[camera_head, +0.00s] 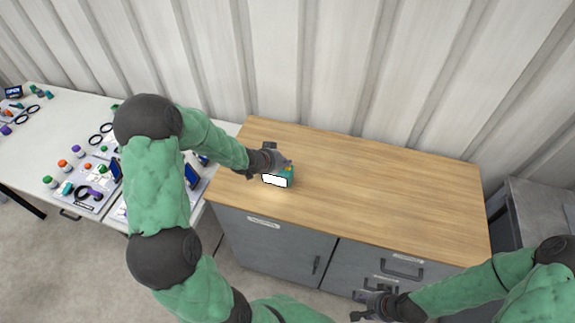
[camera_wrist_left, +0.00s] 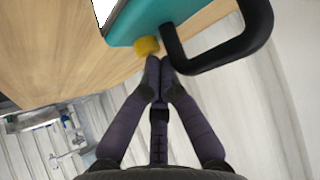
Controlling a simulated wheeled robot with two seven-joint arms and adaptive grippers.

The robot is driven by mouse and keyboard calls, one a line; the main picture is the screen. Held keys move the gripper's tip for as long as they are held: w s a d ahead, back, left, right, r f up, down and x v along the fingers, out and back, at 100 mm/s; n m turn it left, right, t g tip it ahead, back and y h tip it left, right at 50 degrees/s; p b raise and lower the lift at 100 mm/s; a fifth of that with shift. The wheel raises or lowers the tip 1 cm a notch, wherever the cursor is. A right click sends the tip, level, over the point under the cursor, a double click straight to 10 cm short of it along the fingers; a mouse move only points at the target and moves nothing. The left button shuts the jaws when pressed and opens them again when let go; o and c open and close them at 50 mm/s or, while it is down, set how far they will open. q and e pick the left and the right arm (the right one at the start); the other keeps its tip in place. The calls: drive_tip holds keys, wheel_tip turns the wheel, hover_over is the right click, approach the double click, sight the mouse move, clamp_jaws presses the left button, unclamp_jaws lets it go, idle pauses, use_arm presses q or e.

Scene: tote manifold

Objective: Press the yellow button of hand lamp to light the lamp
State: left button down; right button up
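The hand lamp (camera_head: 283,176) is a teal box with a bright white front panel, standing on the wooden cabinet top. In the left wrist view the teal lamp body (camera_wrist_left: 139,22) shows at the top, with a black handle (camera_wrist_left: 262,38) and a round yellow button (camera_wrist_left: 146,45). My left gripper (camera_head: 284,161) is at the lamp. In the left wrist view its dark fingers (camera_wrist_left: 159,66) are closed together, empty, with tips just beside the yellow button; I cannot tell if they touch it. My right gripper (camera_head: 357,306) is away from the lamp, low in front of the cabinet, fingers apart.
The wooden cabinet top (camera_head: 400,195) is clear to the right of the lamp. A white table (camera_head: 75,120) with several small items stands on the left. A grey metal unit (camera_head: 540,200) is at the right. A corrugated wall (camera_head: 330,70) closes the back.

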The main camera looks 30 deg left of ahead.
use_arm(q)
drive_tip(key=shift+r+p, duration=3.1)
drive_tip(key=shift+f, duration=0.1)
